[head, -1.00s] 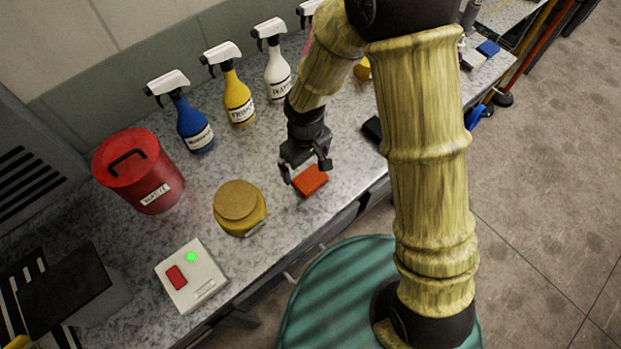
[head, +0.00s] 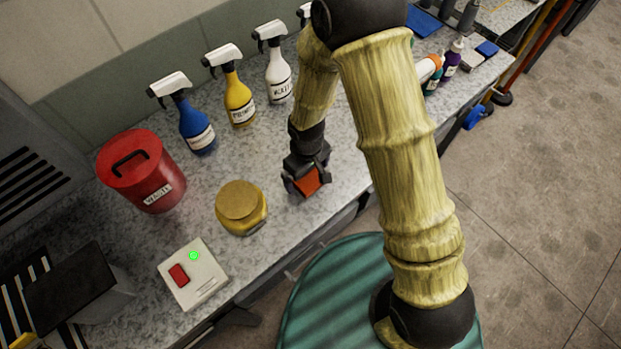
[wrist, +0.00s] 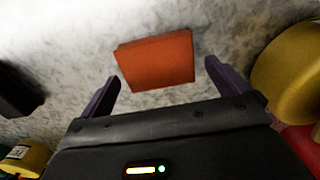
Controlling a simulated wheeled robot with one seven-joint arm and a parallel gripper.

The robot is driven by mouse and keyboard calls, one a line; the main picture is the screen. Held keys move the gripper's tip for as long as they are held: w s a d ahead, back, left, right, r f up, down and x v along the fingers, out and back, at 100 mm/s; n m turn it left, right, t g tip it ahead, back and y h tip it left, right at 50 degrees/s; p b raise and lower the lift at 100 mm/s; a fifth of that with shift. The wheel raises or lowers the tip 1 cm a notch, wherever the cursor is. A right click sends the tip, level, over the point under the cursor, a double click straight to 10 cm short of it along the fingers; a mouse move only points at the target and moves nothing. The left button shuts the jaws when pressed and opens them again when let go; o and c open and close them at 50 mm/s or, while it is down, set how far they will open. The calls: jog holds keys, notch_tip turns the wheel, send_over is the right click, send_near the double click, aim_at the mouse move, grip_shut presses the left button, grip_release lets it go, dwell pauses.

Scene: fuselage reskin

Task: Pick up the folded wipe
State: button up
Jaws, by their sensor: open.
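The folded wipe (head: 307,182) is a flat orange-red block lying on the speckled grey bench near its front edge. In the wrist view the wipe (wrist: 157,61) lies just beyond and between the fingertips. My gripper (head: 306,187) is low over the wipe, with its fingers on either side of it and partly hiding it in the head view. In the wrist view my gripper (wrist: 162,82) is open, its two dark fingers spread apart with gaps to the wipe. It holds nothing.
A yellow jar (head: 241,207) stands left of the gripper. A white box with a red button (head: 193,275) and a red waste bin (head: 142,172) are farther left. Blue (head: 196,129), yellow (head: 238,99) and white (head: 278,76) spray bottles line the back. The bench between is clear.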

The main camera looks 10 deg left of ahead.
aim_at(307, 176)
jog(key=c, duration=1)
notch_tip(307, 176, up, 10)
jog(key=shift+b, duration=0.6)
